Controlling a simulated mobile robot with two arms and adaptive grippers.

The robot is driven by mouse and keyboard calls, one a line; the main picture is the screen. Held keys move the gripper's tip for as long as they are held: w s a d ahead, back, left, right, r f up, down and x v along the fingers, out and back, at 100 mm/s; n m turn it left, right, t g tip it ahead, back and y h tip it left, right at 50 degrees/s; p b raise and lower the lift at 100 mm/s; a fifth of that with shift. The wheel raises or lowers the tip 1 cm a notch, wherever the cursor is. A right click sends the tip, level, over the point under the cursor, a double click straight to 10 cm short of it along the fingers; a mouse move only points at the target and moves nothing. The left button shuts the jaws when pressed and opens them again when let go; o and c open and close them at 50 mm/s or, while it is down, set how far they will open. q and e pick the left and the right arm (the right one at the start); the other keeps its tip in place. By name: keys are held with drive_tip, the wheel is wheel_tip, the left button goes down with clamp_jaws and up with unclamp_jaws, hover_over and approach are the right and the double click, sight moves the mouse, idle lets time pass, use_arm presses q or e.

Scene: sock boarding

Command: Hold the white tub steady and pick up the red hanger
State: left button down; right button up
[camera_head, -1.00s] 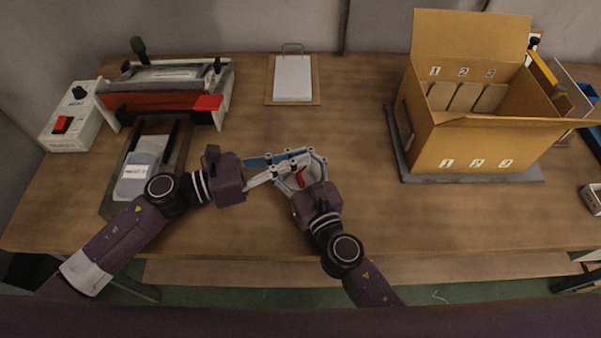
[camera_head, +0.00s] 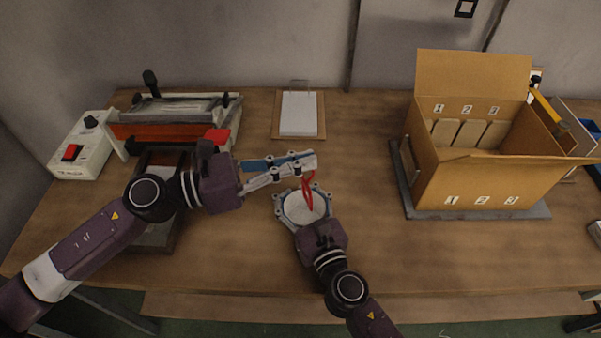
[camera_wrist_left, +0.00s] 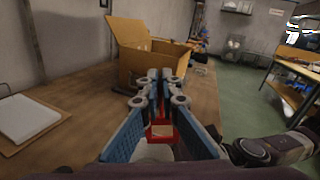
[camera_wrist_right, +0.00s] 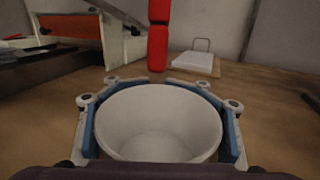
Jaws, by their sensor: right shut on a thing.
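The white tub (camera_head: 298,208) stands upright on the table, and my right gripper (camera_head: 303,200) is shut around it. In the right wrist view the tub (camera_wrist_right: 158,122) looks empty, with a finger along each side. My left gripper (camera_head: 312,162) is above the tub, its fingertips closed on the red hanger (camera_head: 306,190). The hanger hangs down from the fingertips over the tub. In the left wrist view the hanger (camera_wrist_left: 161,132) shows as a red frame between the fingers.
A large open cardboard box (camera_head: 482,180) stands on a grey mat at the right. A clipboard (camera_head: 298,114) lies at the back. A press machine (camera_head: 165,122) and a white control box (camera_head: 82,150) stand at the left. The table between the tub and the box is clear.

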drive_tip(key=o, duration=1.6)
drive_tip(key=shift+o, duration=0.2)
drive_tip(key=shift+s, duration=0.1)
drive_tip(key=v, duration=1.1)
drive_tip(key=shift+f, duration=0.1)
drive_tip(key=shift+s+d, duration=0.2)
drive_tip(key=shift+s, duration=0.15)
